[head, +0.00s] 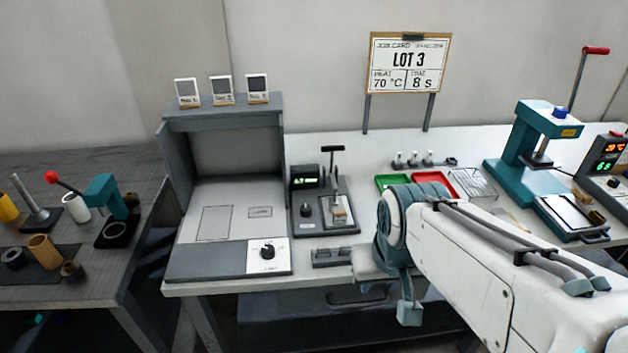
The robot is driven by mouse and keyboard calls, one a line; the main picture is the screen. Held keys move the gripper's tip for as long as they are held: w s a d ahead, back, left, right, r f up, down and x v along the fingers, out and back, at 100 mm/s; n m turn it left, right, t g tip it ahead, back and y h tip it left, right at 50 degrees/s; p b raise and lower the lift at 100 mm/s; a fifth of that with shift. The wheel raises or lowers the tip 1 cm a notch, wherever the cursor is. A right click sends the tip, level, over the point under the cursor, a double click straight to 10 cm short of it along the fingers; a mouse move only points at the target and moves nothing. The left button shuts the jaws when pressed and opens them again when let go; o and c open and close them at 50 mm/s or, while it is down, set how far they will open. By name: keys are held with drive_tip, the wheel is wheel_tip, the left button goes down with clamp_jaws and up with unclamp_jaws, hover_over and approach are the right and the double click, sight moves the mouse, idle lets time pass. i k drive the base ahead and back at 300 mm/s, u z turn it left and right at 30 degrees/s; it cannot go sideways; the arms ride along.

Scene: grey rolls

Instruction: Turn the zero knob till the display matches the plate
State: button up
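A small gauge stands mid-bench. A black round knob (306,210) sits on the grey block below the display. Beside it is a stand with a black T-handle (333,149) and a small tan piece on its bed (338,213). Another black knob (267,251) is on a white panel at the front of the grey booth. I cannot read which knob is marked zero, nor make out a plate with a value. My arm reaches in from the lower right; I cannot make out my gripper's fingers.
A job card (409,66) reads LOT 3, 70 °C, 8 s. Green (392,182) and red (432,178) trays lie behind my arm. A teal press (535,150) stands at right. A dark slotted block (332,258) lies at the bench's front edge. A side table (95,293) is at left.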

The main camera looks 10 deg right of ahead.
sight(306, 211)
drive_tip(key=k, duration=0.5)
drive_tip(key=z, duration=1)
drive_tip(key=i, duration=0.75)
drive_tip(key=u, duration=1.6)
